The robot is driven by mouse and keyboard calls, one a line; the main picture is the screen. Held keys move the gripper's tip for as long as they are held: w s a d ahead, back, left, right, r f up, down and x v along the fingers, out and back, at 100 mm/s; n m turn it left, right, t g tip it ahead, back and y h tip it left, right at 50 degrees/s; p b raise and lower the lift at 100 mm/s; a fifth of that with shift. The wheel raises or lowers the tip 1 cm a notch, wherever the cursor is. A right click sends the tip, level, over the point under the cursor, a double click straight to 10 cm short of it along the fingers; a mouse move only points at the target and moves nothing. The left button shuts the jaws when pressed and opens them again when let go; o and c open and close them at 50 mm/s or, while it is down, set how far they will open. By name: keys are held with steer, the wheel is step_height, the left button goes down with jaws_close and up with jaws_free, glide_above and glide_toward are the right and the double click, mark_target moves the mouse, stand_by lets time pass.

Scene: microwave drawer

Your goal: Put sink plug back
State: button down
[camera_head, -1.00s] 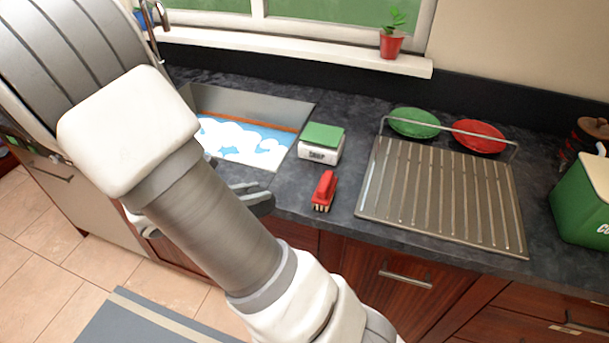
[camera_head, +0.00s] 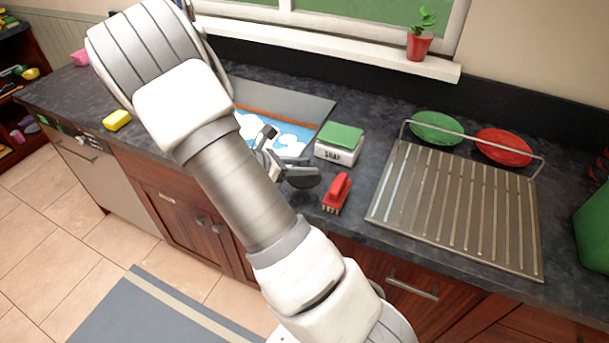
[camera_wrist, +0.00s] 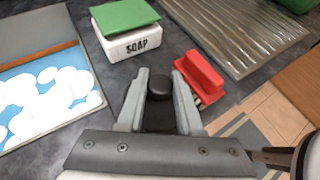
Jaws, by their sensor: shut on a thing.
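A dark round sink plug (camera_wrist: 161,84) shows between my fingertips in the wrist view. My gripper (camera_wrist: 160,92) is shut on it and holds it over the dark counter, between the soap box and the red brush. In the head view my gripper (camera_head: 284,160) is at the sink's front right corner, partly hidden by my arm. The sink (camera_head: 300,103) holds blue water with white foam. The water (camera_wrist: 35,110) also shows at the left of the wrist view. The drain is hidden under the foam and water.
A white soap box (camera_head: 336,154) with a green sponge stands right of the sink. A red brush (camera_head: 337,192) lies close to my gripper. A metal drying rack (camera_head: 460,205) fills the counter further right. A yellow sponge (camera_head: 117,120) lies left of the sink.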

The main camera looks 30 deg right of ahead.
steer(key=shift+w+d+f, duration=0.45)
steer(key=shift+w+d, duration=0.05)
steer(key=shift+w, duration=0.05)
steer(key=shift+f, duration=2)
steer(key=shift+f, duration=0.15)
steer(key=c, duration=0.6)
jaws_free()
steer(key=shift+o, duration=0.2)
